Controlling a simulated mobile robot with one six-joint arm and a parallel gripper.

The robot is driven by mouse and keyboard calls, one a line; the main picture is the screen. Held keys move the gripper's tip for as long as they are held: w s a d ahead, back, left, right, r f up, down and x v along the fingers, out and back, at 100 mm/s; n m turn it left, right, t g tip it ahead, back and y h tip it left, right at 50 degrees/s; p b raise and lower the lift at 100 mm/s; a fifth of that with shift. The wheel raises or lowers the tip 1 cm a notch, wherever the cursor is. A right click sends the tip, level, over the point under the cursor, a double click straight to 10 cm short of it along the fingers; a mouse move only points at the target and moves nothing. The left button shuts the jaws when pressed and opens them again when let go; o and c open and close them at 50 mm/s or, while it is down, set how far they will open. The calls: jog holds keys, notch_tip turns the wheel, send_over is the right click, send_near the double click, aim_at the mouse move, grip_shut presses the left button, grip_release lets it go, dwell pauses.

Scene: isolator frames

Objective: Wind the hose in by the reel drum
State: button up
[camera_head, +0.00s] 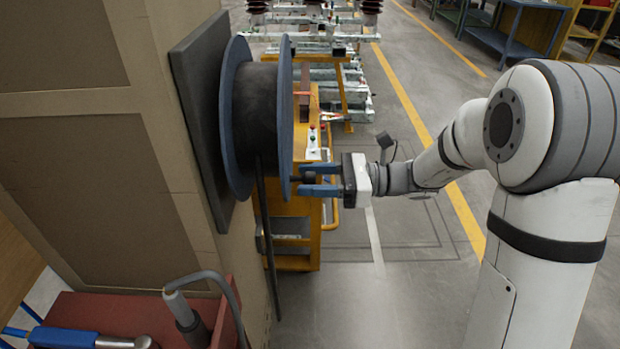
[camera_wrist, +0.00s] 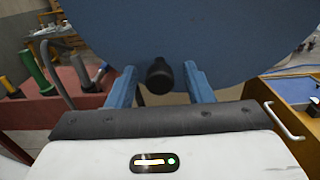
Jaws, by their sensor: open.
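The reel drum (camera_head: 285,120) is mounted on a dark board on the side of a beige cabinet. It has blue side discs, and dark hose is wound between them. The loose hose (camera_head: 268,235) hangs straight down from the drum. A black crank knob (camera_wrist: 159,76) sticks out from the blue disc (camera_wrist: 225,35) in the wrist view. My gripper (camera_head: 318,180) is at the lower edge of the near disc. Its blue fingers are open, one on each side of the knob, with gaps visible in the wrist view (camera_wrist: 160,88).
A red tray (camera_head: 110,312) with handled tools stands at the lower left. The beige cabinet (camera_head: 100,150) fills the left. A yellow cabinet (camera_head: 300,225) stands behind the drum. Grey floor (camera_head: 350,300) is open below my gripper.

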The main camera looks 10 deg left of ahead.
jog(key=shift+a, duration=0.25)
grip_shut()
dwell(0.4)
